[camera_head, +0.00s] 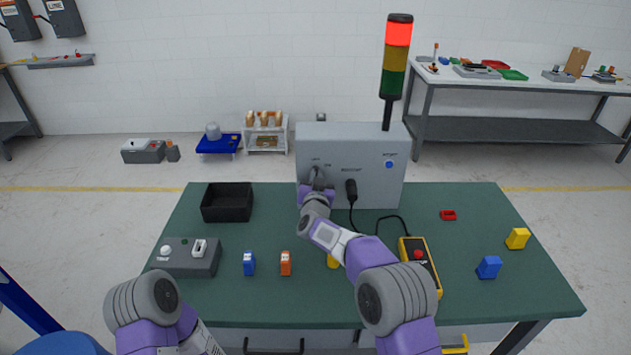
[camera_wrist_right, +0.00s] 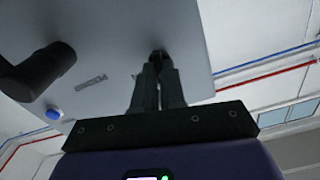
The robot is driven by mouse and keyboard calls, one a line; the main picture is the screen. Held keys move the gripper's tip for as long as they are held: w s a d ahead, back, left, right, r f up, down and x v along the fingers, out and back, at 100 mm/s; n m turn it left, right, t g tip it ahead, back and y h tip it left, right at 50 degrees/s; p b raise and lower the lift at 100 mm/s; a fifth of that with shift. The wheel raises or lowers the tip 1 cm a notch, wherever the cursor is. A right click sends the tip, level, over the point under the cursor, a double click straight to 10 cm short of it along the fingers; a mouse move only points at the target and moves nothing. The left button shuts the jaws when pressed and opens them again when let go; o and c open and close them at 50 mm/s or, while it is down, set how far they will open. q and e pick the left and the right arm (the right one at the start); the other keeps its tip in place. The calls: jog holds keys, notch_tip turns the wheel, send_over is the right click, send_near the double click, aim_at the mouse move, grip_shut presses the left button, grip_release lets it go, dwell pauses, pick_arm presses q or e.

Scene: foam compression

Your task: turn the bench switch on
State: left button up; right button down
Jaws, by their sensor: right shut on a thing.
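The grey control box (camera_head: 368,178) stands at the back of the green bench (camera_head: 220,305). The bench switch, a small dark knob (camera_wrist_right: 158,53), is on its front face and is mostly hidden by my fingers. My right gripper (camera_head: 318,181) reaches the left part of that face. In the right wrist view, my right gripper (camera_wrist_right: 158,68) has its fingers close together, shut on the knob. I cannot tell the knob's turned position. My left arm shows at the bottom left, but its gripper is out of view.
A black plug (camera_head: 351,190) with a cable is right of my gripper, below a blue button (camera_head: 389,165). The signal tower (camera_head: 397,60) glows red. A black bin (camera_head: 228,202), grey switch box (camera_head: 188,258), yellow pendant (camera_head: 420,262) and small blocks are on the bench.

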jog(key=shift+d+f+m+b, duration=0.15)
jog(key=shift+m+b, duration=2.2)
jog(key=shift+m, duration=1.55)
jog(key=shift+d+f+m+b, duration=0.1)
jog(key=shift+m+b, duration=2.25)
jog(key=shift+m, duration=1.55)
jog(key=shift+a, duration=0.1)
jog(key=c, duration=1.2)
grip_release()
jog(key=shift+s, duration=0.15)
